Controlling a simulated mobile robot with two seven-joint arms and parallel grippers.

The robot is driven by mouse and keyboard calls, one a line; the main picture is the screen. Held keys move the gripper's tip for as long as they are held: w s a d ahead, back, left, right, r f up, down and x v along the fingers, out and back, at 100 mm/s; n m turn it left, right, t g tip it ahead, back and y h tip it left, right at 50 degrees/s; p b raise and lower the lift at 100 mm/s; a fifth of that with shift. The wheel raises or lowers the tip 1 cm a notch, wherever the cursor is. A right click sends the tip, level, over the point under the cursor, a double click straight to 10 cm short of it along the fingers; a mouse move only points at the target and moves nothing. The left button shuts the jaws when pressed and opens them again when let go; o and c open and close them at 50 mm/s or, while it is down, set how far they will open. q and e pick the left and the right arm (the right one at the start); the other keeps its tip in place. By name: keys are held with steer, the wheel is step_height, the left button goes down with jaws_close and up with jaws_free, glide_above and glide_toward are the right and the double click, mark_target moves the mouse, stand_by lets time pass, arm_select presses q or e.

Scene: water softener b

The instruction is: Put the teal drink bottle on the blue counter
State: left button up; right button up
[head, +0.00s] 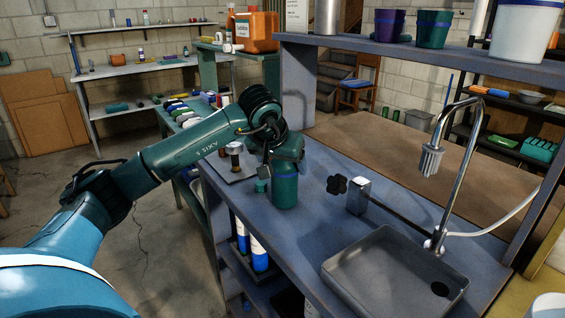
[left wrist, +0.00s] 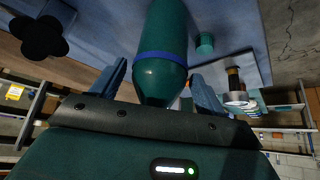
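The teal drink bottle (head: 285,190) stands upright on the blue counter (head: 320,218), left of the sink. It has a dark blue band that shows in the left wrist view (left wrist: 160,75). My left gripper (head: 283,160) is at the bottle's upper part. In the left wrist view its two fingers (left wrist: 158,84) are spread on either side of the bottle, with a visible gap on each side. The bottle's top is hidden behind the gripper body. My right gripper is in neither view.
A small teal cap (head: 261,186) and a metal plate with a fitting (head: 235,160) lie left of the bottle. A black knob (head: 337,185) on a valve, a grey sink (head: 395,272) and a tall faucet (head: 440,170) are right of it. A shelf (head: 430,55) runs above the back.

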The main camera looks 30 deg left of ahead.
arm_select(q)
steer(key=shift+o, duration=0.2)
steer(key=shift+r, duration=0.25)
steer(key=v, duration=1.2)
steer(key=shift+f, duration=0.15)
